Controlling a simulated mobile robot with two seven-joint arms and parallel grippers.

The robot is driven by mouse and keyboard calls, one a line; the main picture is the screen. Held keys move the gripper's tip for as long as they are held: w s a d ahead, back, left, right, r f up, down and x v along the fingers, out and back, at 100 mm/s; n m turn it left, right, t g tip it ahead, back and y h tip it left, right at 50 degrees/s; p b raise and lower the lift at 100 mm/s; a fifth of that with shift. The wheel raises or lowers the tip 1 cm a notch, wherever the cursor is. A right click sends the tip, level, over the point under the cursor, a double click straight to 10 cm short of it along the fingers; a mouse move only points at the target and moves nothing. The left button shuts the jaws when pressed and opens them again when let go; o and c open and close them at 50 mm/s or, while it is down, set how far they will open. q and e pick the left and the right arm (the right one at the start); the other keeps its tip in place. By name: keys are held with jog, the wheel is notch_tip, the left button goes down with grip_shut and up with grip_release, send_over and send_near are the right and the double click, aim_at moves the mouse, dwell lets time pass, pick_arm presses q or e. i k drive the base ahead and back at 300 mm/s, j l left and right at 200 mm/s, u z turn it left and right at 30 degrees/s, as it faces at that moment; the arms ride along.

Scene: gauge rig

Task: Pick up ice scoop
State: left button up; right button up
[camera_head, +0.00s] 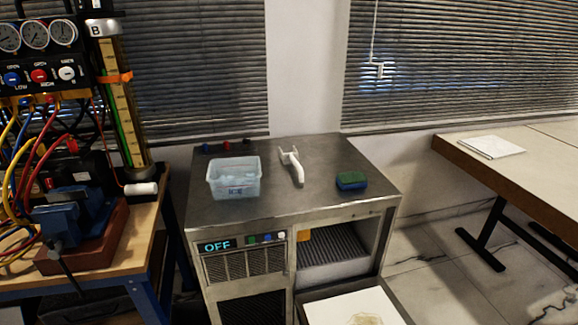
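The white ice scoop (293,165) lies on the steel top of the ice machine (270,208), near the middle. Its wider head points to the back and its handle runs toward the front. A clear plastic tub (234,178) holding pale, ice-like contents stands to its left. Neither of my grippers shows in the head view.
A green and blue sponge (351,181) lies right of the scoop. The machine's lower front opening (338,250) is open. A gauge rig bench (90,262) with hoses stands at left. A table (540,165) with papers (491,147) is at right.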

aim_at(288, 158)
jog(key=k+l+u, duration=0.2)
jog(key=l, duration=0.2)
jog(key=l+u, duration=0.15)
jog(key=l, duration=0.3)
jog(key=l+u, duration=0.2)
jog(key=l, duration=0.25)
jog(key=k+l+u, duration=0.15)
jog(key=l, duration=0.25)
jog(key=l+u, duration=0.2)
jog(key=l, duration=0.25)
jog(key=k+l+u, duration=0.15)
jog(key=l, duration=0.3)
jog(key=k+l+u, duration=0.2)
jog(key=l, duration=0.2)
jog(key=l+u, duration=0.15)
jog(key=l, duration=0.25)
jog(key=l+u, duration=0.2)
jog(key=l, duration=0.2)
jog(key=k+l+u, duration=0.25)
jog(key=l, duration=0.15)
jog(key=i+l+u, duration=0.1)
jog(key=l+u, duration=0.25)
jog(key=l, duration=0.5)
jog(key=l+u, duration=0.4)
jog(key=l, duration=0.5)
jog(key=k+l+u, duration=0.15)
jog(key=l+u, duration=0.2)
jog(key=l, duration=0.5)
